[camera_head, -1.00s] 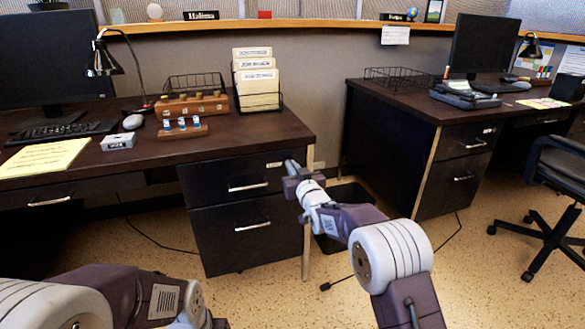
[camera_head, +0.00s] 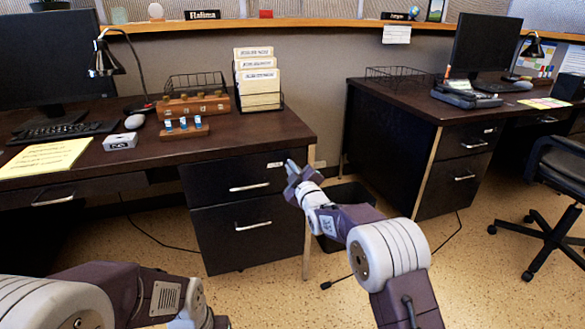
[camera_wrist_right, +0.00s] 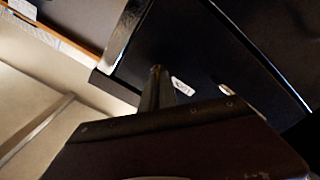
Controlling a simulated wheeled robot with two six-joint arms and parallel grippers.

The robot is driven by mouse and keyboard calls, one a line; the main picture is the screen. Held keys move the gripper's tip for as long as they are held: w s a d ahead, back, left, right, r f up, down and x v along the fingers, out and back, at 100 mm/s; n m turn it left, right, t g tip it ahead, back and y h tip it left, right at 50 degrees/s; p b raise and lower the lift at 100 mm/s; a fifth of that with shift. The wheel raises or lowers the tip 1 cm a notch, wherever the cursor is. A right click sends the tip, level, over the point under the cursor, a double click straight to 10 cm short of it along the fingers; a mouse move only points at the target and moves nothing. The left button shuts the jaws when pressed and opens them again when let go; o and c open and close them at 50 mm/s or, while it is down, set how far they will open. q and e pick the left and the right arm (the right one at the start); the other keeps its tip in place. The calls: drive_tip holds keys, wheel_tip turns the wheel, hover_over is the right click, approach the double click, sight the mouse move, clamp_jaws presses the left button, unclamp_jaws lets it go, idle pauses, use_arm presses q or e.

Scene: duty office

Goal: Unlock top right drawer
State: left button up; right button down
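The dark top right drawer (camera_head: 225,178) of the left desk is closed, with a silver handle and a small white label near its upper right corner. My right gripper (camera_head: 291,168) is at the right end of this drawer's front, close to the label. In the right wrist view a narrow dark finger shape (camera_wrist_right: 157,90) points at the dark drawer front (camera_wrist_right: 205,55), beside the white label (camera_wrist_right: 182,86). I cannot tell whether the fingers are apart or hold anything. No key or lock can be made out. My left arm shows at lower left, its gripper out of view.
A lower drawer (camera_head: 240,238) is below. A dark bin (camera_head: 347,194) stands right of the desk, behind my right arm. A file holder (camera_head: 258,100), a wooden box (camera_head: 193,104) and a small rack with blue-topped items (camera_head: 183,130) stand on the desk. Floor between desks is partly open.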

drive_tip(key=shift+a+f+n, duration=0.1)
drive_tip(key=shift+f+n, duration=0.05)
drive_tip(key=shift+n, duration=1.9)
drive_tip(key=shift+f+n, duration=0.1)
drive_tip(key=shift+n, duration=1.95)
drive_tip(key=c, duration=1.6)
unclamp_jaws()
drive_tip(key=shift+c, duration=0.2)
